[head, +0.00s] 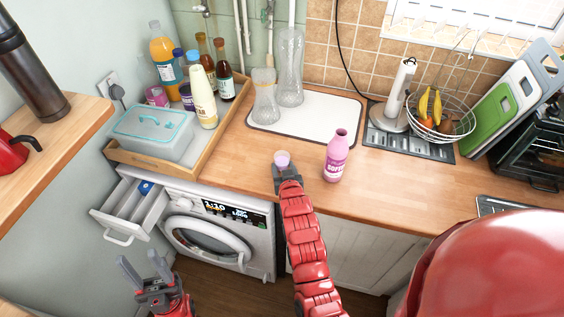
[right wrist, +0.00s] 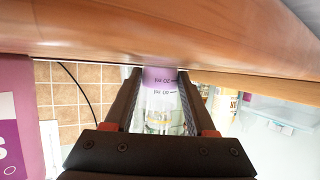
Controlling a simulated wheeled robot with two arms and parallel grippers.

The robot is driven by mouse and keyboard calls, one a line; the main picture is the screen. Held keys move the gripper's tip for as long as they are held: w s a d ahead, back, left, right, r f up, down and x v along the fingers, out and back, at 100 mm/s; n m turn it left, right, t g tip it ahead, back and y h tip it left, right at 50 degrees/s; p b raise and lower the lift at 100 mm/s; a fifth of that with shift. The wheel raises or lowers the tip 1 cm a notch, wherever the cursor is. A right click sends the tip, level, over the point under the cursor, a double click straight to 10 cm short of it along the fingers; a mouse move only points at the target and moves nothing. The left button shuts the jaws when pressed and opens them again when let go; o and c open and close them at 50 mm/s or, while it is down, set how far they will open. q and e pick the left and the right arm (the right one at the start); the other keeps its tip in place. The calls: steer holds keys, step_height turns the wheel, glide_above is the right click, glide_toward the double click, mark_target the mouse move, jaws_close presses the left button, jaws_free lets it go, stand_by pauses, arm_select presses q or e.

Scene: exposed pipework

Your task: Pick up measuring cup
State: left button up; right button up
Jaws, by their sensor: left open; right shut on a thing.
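The measuring cup (head: 282,159) is a small clear cup with a purple part, at the front of the wooden counter left of the pink bottle. In the right wrist view the measuring cup (right wrist: 162,105) shows upside down with ml marks, between the two dark fingers. My right gripper (head: 287,174) is shut on it; the fingers press its sides. I cannot tell whether its base touches the counter. My left gripper (head: 143,268) is open and empty, low in front of the washing machine, far from the cup.
The pink bottle (head: 336,156) stands close to the right of the cup. A white drying mat (head: 330,112) with glass vessels lies behind. A wooden tray (head: 222,118) with bottles and a lidded box is at left. An open drawer (head: 124,222) juts out below.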

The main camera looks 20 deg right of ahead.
steer(key=shift+r, duration=0.2)
steer(key=shift+r+b, duration=0.95)
steer(key=shift+r, duration=0.1)
steer(key=s+a+b, duration=0.1)
steer(key=s, duration=0.1)
steer(key=s+r+b, duration=0.1)
steer(key=s, duration=0.2)
steer(key=s+a+b, duration=0.1)
steer(key=s, duration=0.1)
steer(key=shift+s+a+r, duration=0.25)
steer(key=shift+a+r, duration=0.05)
steer(key=shift+a, duration=0.05)
steer(key=s+a+p, duration=0.2)
steer(key=s+p, duration=0.3)
steer(key=s, duration=0.2)
steer(key=shift+s+a+r, duration=0.25)
steer(key=shift+a+r, duration=0.05)
steer(key=shift+r, duration=0.15)
